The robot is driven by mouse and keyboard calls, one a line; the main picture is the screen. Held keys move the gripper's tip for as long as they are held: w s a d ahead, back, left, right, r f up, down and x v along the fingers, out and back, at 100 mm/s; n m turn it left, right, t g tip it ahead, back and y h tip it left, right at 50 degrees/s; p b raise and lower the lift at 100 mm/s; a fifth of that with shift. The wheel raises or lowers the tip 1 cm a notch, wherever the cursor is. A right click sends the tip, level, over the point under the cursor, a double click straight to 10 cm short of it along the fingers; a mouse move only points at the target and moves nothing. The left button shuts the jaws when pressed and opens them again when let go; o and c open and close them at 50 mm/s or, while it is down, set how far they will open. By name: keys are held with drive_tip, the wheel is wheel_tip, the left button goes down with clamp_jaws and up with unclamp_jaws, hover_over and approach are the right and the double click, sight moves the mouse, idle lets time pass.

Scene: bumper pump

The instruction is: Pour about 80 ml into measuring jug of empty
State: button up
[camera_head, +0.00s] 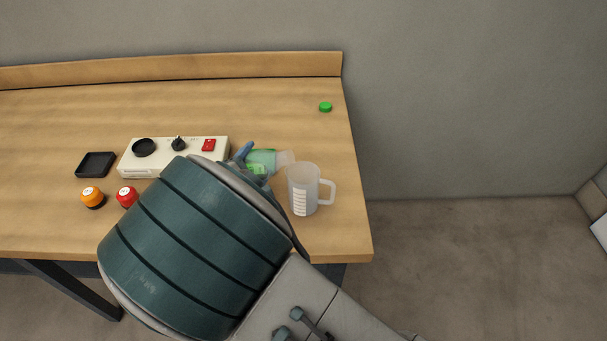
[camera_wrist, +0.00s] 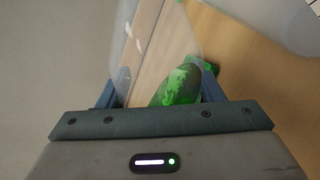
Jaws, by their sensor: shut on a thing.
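My gripper (camera_head: 250,161) is shut on a clear bottle (camera_head: 286,158) with green contents, seen beyond my wrist. The bottle lies tipped far over, its clear end toward the right. The clear measuring jug (camera_head: 303,190) stands upright near the table's right edge, white scale toward me and handle to the right. The bottle's end is just above and left of the jug's rim in the picture; I see no stream. No green shows in the jug. In the wrist view, the bottle (camera_wrist: 158,35) is between the fingers (camera_wrist: 165,90), with green liquid low in it; the jug (camera_wrist: 285,18) is top right.
A green cap (camera_head: 325,106) lies at the table's back right. A cream device (camera_head: 190,146) with a black dial, knob and red switch stands left of the bottle. A black tray (camera_head: 96,164), an orange-topped pot (camera_head: 92,196) and a red-topped pot (camera_head: 127,196) are farther left.

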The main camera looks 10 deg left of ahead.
sight(250, 159)
drive_tip(key=shift+a+r+m+y, duration=0.3)
drive_tip(key=shift+r+m, duration=0.5)
drive_tip(key=shift+r, duration=0.25)
drive_tip(key=shift+d+m+b, duration=0.15)
drive_tip(key=shift+m+b, duration=0.25)
drive_tip(key=shift+b, duration=0.35)
drive_tip(key=shift+d+r+m+b, duration=0.25)
drive_tip(key=shift+r+m+b, duration=0.25)
drive_tip(key=shift+r+b, duration=0.3)
drive_tip(key=shift+r+m+y+b, duration=0.4)
drive_tip(key=shift+b, duration=0.65)
drive_tip(key=shift+a+r, duration=0.15)
drive_tip(key=shift+a, duration=0.2)
drive_tip(key=shift+r+m+b, duration=0.3)
drive_tip(key=shift+m+b, duration=0.1)
drive_tip(key=shift+b, duration=0.4)
